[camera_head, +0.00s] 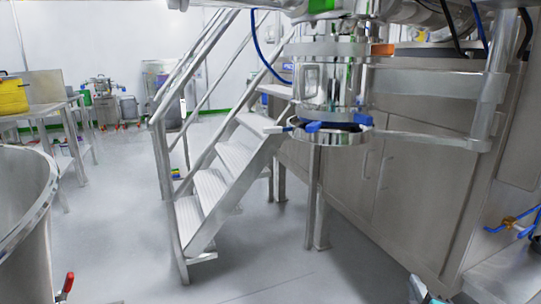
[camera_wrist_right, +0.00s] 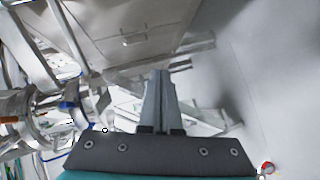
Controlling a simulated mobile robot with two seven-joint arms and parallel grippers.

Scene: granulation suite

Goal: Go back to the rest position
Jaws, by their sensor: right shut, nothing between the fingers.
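My right gripper (camera_wrist_right: 160,75) shows in the right wrist view, its two grey fingers together and nothing held between them. In the head view only a small part of the right gripper (camera_head: 417,288) shows at the bottom edge, right of the middle, over the floor in front of the steel cabinet. My left gripper is in neither view.
A steel staircase with handrails (camera_head: 212,185) stands in the middle. A steel vessel outlet with a blue clamp (camera_head: 330,95) hangs before the big steel cabinet (camera_head: 420,190). A large round steel vessel (camera_head: 25,220) is at left. The floor (camera_head: 125,230) between is clear.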

